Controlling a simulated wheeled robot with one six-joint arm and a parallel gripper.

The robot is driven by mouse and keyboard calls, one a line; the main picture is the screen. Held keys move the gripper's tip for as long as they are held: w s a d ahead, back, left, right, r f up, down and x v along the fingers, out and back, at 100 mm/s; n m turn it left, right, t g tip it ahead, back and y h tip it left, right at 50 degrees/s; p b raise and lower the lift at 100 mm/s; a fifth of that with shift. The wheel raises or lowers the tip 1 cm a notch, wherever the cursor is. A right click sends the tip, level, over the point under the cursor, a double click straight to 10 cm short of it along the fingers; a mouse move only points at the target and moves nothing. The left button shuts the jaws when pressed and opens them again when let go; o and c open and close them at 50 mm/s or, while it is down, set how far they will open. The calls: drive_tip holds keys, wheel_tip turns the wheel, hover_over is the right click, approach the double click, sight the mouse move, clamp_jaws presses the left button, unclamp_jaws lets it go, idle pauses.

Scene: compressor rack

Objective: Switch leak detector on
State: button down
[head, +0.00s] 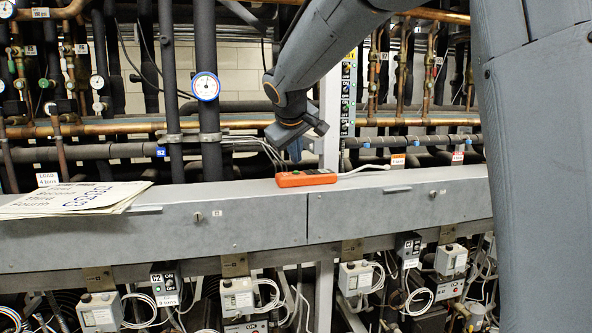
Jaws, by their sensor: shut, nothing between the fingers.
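An orange handheld leak detector (306,179) lies on top of the grey metal duct. A pale flexible probe runs from its right end, curving to the right. Its buttons are too small to make out. My gripper (296,156) points down just above the detector's left half. Its fingers look dark and close together, with nothing seen between them. I cannot tell whether the fingertips touch the detector.
The grey duct (255,218) spans the view. Papers (75,199) lie on its left end. Copper and black insulated pipes, with a blue-rimmed gauge (206,87), stand behind. Pressure switches (237,297) and cables hang below. The duct top right of the probe looks clear.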

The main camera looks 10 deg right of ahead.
sight(296, 175)
wheel_tip(296, 175, up, 5)
drive_tip(key=p, duration=0.3)
drive_tip(key=shift+r+p, duration=0.1)
drive_tip(key=shift+p, duration=0.2)
